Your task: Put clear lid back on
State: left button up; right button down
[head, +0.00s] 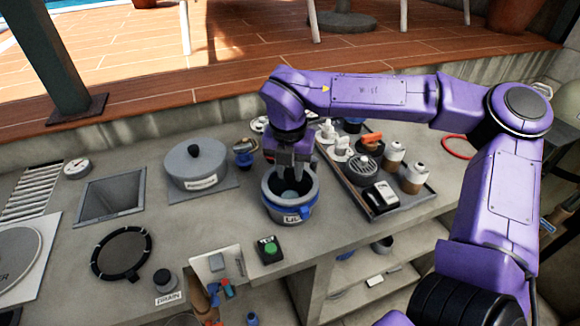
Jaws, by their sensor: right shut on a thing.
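A round clear lid with a black ring (147,254) lies flat on the grey counter at the left front. A grey pot with a blue band (289,218) and a white label stands open-topped near the middle of the counter. My right gripper (291,172) points down at the pot's mouth. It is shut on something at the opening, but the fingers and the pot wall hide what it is. A pale round shape shows inside the pot below the fingers. My left gripper is not in view.
A lidded grey pot (196,165) stands left of the open pot. A tray (385,209) of bottles and fittings sits to the right. A green button box (269,250) is in front. A square sink opening (110,194) and a black knob (163,279) are left.

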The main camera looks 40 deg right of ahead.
jog(key=shift+f, duration=0.3)
jog(key=shift+f+b, duration=0.35)
dwell(0.5)
jog(key=c, duration=0.6)
grip_release()
jog(key=shift+r, duration=0.1)
jog(key=shift+r+p, duration=2)
jog(key=shift+r, duration=0.45)
